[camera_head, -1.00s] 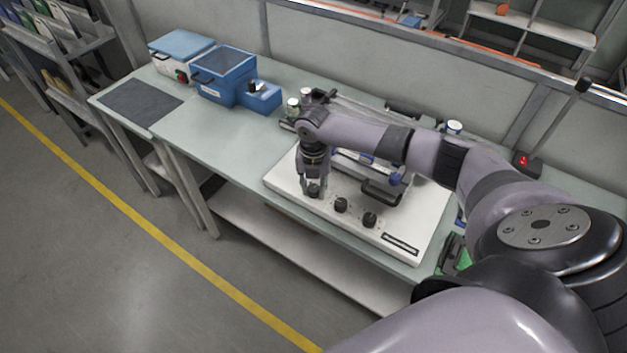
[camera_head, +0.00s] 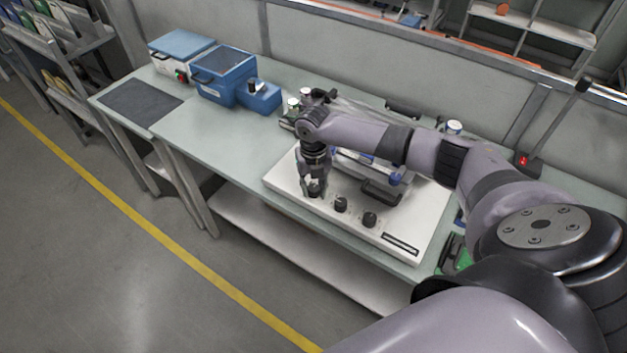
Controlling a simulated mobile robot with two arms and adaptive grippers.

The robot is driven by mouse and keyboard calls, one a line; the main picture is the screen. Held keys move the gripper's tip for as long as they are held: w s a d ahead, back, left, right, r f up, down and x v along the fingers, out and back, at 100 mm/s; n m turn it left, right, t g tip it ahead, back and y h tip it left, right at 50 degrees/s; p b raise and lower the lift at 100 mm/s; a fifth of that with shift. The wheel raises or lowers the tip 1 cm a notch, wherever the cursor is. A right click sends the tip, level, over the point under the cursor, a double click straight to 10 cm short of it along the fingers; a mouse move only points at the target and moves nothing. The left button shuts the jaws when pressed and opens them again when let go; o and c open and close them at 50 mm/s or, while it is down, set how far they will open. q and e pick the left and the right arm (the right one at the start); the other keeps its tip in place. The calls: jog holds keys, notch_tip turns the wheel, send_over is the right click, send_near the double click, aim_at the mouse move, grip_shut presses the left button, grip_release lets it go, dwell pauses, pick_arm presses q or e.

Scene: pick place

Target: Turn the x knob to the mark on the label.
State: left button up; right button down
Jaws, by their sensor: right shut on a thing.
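A white panel (camera_head: 283,185) lies on the bench with a row of three black knobs along its front. My right gripper (camera_head: 314,190) points down and is shut on the leftmost knob (camera_head: 314,191), which is mostly hidden between the fingers. The middle knob (camera_head: 341,204) and the right knob (camera_head: 369,219) stand free. The label marks and the letters by the knobs are too small to read. My left gripper is not in view.
A blue bin (camera_head: 222,76) and a white box with a blue lid (camera_head: 180,56) stand at the back left. A dark mat (camera_head: 140,101) lies on the left table. A black handle (camera_head: 381,192) rises behind the knobs. The bench (camera_head: 205,140) left of the panel is clear.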

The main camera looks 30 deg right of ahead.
aim_at(313, 187)
jog(key=c, duration=1.3)
grip_release()
jog(key=shift+r, duration=0.1)
notch_tip(313, 187, up, 12)
jog(key=shift+f, duration=0.1)
